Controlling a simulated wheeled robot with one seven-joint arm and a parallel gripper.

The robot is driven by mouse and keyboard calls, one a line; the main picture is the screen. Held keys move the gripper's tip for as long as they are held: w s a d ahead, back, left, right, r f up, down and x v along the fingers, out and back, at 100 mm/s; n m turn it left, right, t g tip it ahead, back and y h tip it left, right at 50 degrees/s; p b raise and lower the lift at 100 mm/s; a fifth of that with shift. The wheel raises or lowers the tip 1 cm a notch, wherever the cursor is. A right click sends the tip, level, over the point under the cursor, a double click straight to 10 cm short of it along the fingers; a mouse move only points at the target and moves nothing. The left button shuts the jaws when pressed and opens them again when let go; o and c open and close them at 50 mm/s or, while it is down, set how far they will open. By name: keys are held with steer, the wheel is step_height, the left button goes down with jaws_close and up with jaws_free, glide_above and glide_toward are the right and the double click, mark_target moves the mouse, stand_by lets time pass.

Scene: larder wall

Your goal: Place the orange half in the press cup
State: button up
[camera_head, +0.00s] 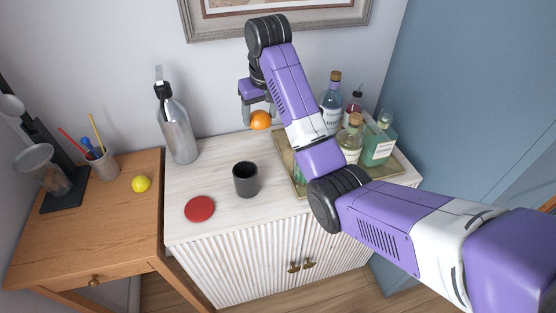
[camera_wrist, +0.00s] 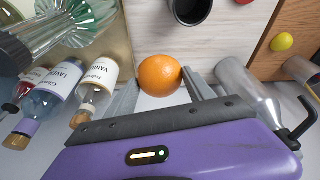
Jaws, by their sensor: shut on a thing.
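My gripper (camera_head: 259,112) is shut on an orange (camera_head: 260,121), held in the air above the back of the white cabinet. In the wrist view the orange (camera_wrist: 160,75) sits between the two fingers and looks round; a cut face cannot be made out. A dark stand with a round, clear cup (camera_head: 34,157) stands on the wooden table at the far left, and looks like the press. It is well apart from my gripper. A dark grey cup (camera_head: 245,179) stands upright on the cabinet, in front of and below the orange; it also shows in the wrist view (camera_wrist: 190,8).
A silver siphon bottle (camera_head: 177,130) stands at the cabinet's back left. A tray (camera_head: 285,160) with several bottles is on the right. A red disc (camera_head: 200,209) lies at the front. A yellow lemon (camera_head: 142,184) and a holder with sticks (camera_head: 103,166) are on the wooden table.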

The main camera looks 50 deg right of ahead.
mark_target(262, 166)
step_height(262, 166, down, 19)
steer(key=shift+r+p, duration=0.15)
steer(key=shift+p, duration=0.6)
steer(key=o, duration=1.1)
steer(key=shift+o, duration=0.2)
